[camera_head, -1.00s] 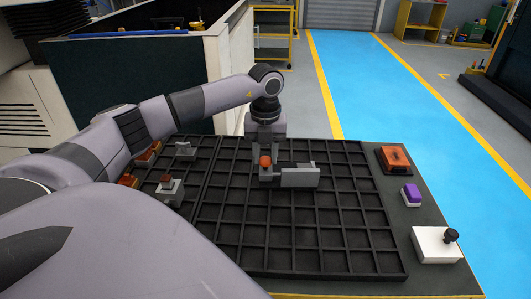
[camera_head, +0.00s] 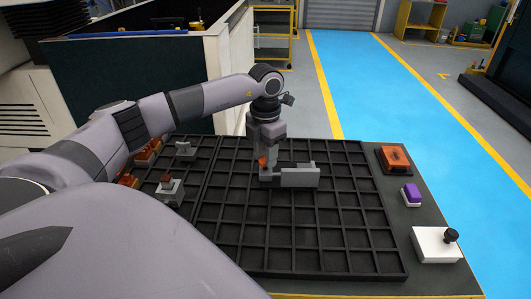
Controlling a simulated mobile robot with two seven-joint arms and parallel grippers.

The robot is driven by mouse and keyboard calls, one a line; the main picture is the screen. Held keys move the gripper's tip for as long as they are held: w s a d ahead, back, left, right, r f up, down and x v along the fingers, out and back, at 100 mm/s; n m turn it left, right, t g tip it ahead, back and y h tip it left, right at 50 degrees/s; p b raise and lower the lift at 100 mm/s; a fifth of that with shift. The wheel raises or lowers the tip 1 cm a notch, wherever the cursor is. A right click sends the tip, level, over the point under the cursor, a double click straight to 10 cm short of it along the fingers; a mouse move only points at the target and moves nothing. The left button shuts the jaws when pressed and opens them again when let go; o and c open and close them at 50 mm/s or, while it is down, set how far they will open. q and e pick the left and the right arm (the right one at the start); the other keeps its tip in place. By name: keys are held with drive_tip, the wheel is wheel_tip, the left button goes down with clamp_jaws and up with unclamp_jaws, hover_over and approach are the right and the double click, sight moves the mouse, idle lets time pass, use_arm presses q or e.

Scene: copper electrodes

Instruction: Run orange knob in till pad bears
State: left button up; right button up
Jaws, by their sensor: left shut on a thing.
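The orange knob (camera_head: 263,161) shows as a small patch of orange at the left end of a grey clamp-like fixture (camera_head: 300,177) on the black grid. My left gripper (camera_head: 264,158) points down over the knob and is shut on it, hiding most of it. The pad cannot be made out, so I cannot tell whether it touches anything. My right gripper is not in view.
On the left of the grid stand a grey block with a red-brown top (camera_head: 170,188) and a small grey bracket (camera_head: 184,149). At the right edge are an orange block in a dark tray (camera_head: 394,158), a purple-topped block (camera_head: 411,194) and a white box with a black knob (camera_head: 436,245). The front grid is clear.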

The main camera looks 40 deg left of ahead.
use_arm(q)
drive_tip(key=o, duration=0.8)
drive_tip(key=shift+r, duration=1)
